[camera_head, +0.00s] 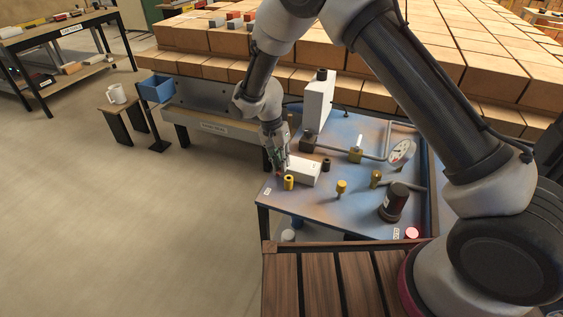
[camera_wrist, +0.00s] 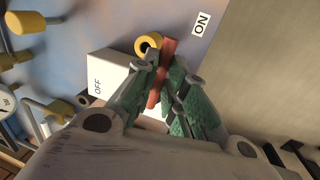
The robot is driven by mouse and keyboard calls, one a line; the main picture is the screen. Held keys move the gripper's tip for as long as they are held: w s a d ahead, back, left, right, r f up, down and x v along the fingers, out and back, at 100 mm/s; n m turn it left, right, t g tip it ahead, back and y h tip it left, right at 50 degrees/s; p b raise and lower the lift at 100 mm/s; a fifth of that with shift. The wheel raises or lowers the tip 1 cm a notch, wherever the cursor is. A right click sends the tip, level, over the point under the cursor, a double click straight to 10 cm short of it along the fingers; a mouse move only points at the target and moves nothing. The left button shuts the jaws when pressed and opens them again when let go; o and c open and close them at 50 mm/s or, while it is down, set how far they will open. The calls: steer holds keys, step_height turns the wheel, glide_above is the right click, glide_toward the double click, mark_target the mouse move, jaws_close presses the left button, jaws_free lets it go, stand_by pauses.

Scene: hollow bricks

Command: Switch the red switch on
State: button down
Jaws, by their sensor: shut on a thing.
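The red switch (camera_wrist: 168,47) shows in the wrist view as a red bar between my fingertips. My gripper (camera_wrist: 163,64) is shut on it, with a green-padded finger on each side. A white box (camera_wrist: 106,72) marked OFF is left of the bar, and an ON label (camera_wrist: 201,23) is on the panel to the upper right. In the head view, my gripper (camera_head: 279,168) is low at the left end of the white box (camera_head: 303,170). The switch is mostly hidden there, and its base is hidden by my fingers.
A yellow hollow cylinder (camera_head: 289,182) stands close to my gripper; it also shows in the wrist view (camera_wrist: 148,43). The blue-grey bench (camera_head: 320,208) carries pipes, yellow valves, a gauge (camera_head: 401,152) and a dark cylinder (camera_head: 394,202). A tall white box (camera_head: 318,100) stands behind. Open floor lies left.

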stand_by(0.3)
steer(key=c, duration=1.5)
jaws_free()
steer(key=r, duration=0.4)
steer(key=a+r, duration=0.1)
steer(key=r, duration=0.3)
steer(key=w+a+r, duration=0.1)
steer(key=r, duration=0.2)
steer(key=shift+a+r, duration=0.1)
steer(key=shift+r, duration=0.3)
